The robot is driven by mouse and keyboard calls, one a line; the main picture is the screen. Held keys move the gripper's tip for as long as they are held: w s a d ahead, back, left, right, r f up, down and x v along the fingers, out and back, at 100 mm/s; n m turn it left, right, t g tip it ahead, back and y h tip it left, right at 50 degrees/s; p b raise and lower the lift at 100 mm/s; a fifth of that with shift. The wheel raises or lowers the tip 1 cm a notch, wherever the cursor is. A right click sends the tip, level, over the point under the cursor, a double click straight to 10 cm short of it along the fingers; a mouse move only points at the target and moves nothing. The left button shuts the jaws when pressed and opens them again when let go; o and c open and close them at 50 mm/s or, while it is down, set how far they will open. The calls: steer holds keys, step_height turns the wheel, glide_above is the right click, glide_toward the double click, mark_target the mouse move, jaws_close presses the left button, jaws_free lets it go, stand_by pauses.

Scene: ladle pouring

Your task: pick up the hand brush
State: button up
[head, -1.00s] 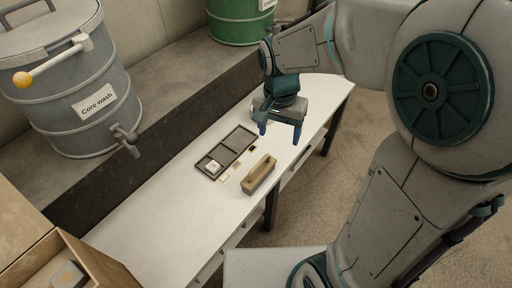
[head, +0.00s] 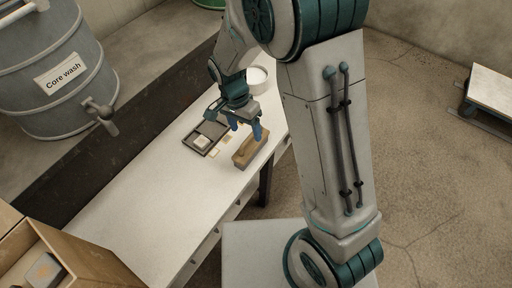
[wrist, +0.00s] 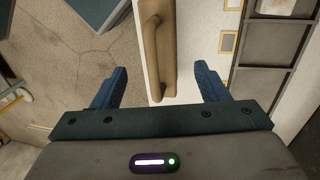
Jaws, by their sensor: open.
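The hand brush (head: 250,148) is a tan wooden block with a raised handle. It lies on the white table (head: 134,208) near its front edge. In the wrist view the brush (wrist: 152,45) runs lengthwise at the top, between the lines of my two fingers. My gripper (head: 245,132) is open, its blue fingers pointing down above and around the brush's far end. In the wrist view the open gripper (wrist: 160,88) has one finger on each side of the brush, with gaps showing. I cannot tell the exact height left between fingers and brush.
A dark compartment tray (head: 196,140) lies left of the brush, with small tan tiles (head: 215,153) between. A white bowl (head: 258,80) stands behind my gripper. A grey "Core wash" drum (head: 60,100) stands at left. A wooden box (head: 75,262) is at lower left.

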mark_target(248, 138)
steer(key=f, duration=0.3)
steer(key=d+f+b, duration=0.1)
steer(key=f, duration=0.1)
steer(key=shift+s+f, duration=0.3)
steer(key=shift+s, duration=0.1)
steer(key=shift+c, duration=0.3)
steer(key=shift+a, duration=0.1)
steer(key=c, duration=1.2)
steer(key=shift+r, duration=0.1)
steer(key=shift+r, duration=0.55)
step_height(248, 138, up, 3)
steer(key=shift+w+f+p, duration=0.1)
steer(key=shift+p, duration=0.4)
steer(key=s+d+r, duration=0.3)
steer(key=d+r, duration=0.4)
steer(key=d, duration=0.4)
steer(key=shift+d+p, duration=0.2)
steer(key=shift+p, duration=0.25)
